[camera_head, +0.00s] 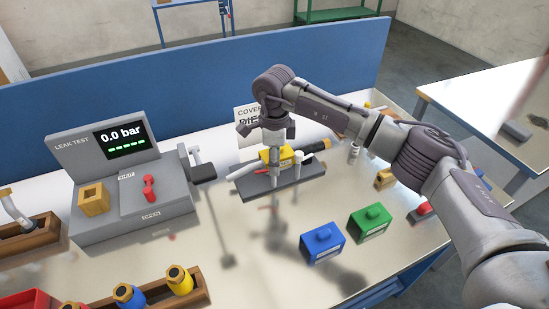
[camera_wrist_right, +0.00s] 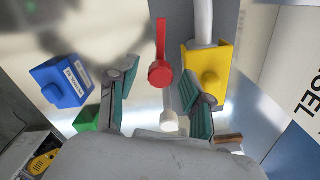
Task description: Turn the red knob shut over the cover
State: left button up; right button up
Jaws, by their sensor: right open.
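In the right wrist view a red knob (camera_wrist_right: 160,74) with a long red handle lies between the fingers of my right gripper (camera_wrist_right: 160,98). The fingers are open and look apart from the knob. A yellow block (camera_wrist_right: 207,72) with a round boss and a white pipe is beside the right finger. In the head view my right gripper (camera_head: 273,158) points down at the yellow block (camera_head: 287,156) on a grey base (camera_head: 285,188). The gripper hides much of that assembly, and the red knob is hard to make out there. A card marked COVER (camera_head: 246,118) stands behind.
A leak test unit (camera_head: 125,190) reading 0.0 bar, with its own red handle (camera_head: 150,188), stands left. Blue (camera_head: 322,243) and green (camera_head: 370,222) blocks stand in front of the assembly. A wooden tray (camera_head: 200,297) holds yellow and blue parts. A blue panel (camera_head: 100,95) closes the back.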

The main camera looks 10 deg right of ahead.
grip_shut()
jog(key=m+b, duration=0.2)
jog(key=m, duration=0.1)
jog(key=m+b, duration=0.2)
jog(key=m, duration=0.2)
jog(key=shift+m, duration=0.4)
jog(key=m+b, duration=0.2)
jog(key=m, duration=0.2)
jog(key=shift+a+r+m+b, duration=0.1)
jog(key=shift+m+b, duration=0.35)
jog(key=shift+m, duration=1.55)
